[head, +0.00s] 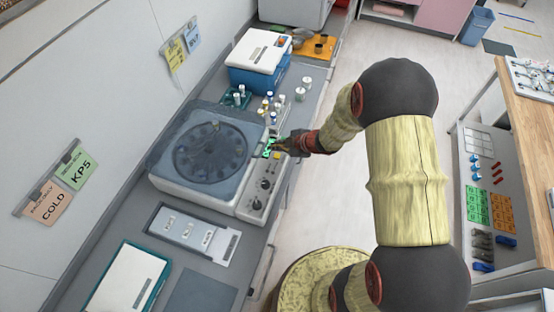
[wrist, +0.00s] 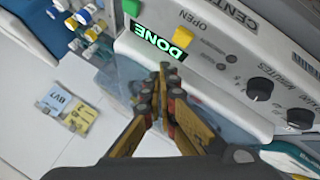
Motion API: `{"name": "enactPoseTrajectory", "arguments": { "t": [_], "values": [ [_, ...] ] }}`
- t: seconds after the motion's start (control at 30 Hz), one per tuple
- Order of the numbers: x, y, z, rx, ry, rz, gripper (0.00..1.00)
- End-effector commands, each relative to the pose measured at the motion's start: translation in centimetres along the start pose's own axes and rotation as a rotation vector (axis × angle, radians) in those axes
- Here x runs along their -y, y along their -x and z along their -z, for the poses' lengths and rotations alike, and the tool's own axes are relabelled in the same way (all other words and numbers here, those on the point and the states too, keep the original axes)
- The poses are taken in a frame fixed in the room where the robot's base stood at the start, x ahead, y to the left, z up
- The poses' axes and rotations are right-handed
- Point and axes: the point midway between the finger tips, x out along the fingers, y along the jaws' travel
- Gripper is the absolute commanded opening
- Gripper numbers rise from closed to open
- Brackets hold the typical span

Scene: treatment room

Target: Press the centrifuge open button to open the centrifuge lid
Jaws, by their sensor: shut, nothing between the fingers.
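The centrifuge (head: 168,183) stands on the counter in the head view, with its see-through lid (head: 208,148) down over the round rotor. Its control panel (wrist: 225,75) fills much of the wrist view. The green display (wrist: 160,30) reads DONE. A yellow button (wrist: 184,36) sits by the word OPEN, and a green button (wrist: 131,7) lies near the display's other end. My gripper (wrist: 163,68) is shut and empty, its tips close to the display and yellow button. Contact with the panel cannot be told. In the head view my gripper (head: 281,146) partly covers the panel.
Black knobs (wrist: 260,89) sit along the panel. Several capped vials (head: 270,103) and a blue-and-white box (head: 258,60) stand behind the centrifuge. A grey tray (head: 190,232) lies in front. A wooden-topped table (head: 530,120) stands to the right, across open floor.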

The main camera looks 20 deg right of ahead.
Motion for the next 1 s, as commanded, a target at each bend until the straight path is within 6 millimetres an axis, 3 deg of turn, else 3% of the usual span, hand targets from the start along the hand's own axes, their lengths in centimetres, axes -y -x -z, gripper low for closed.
{"name": "enactPoseTrajectory", "arguments": {
  "t": [0.1, 0.3, 1.0],
  "values": [
    [1.0, -1.3, -1.0, 0.0, 0.0, 0.001, 0.0],
    [1.5, -2.1, -1.5, 0.0, 0.0, -0.001, 0.0],
    [1.5, -2.1, -1.5, 0.0, 0.0, 0.0, 0.0]
  ]
}}
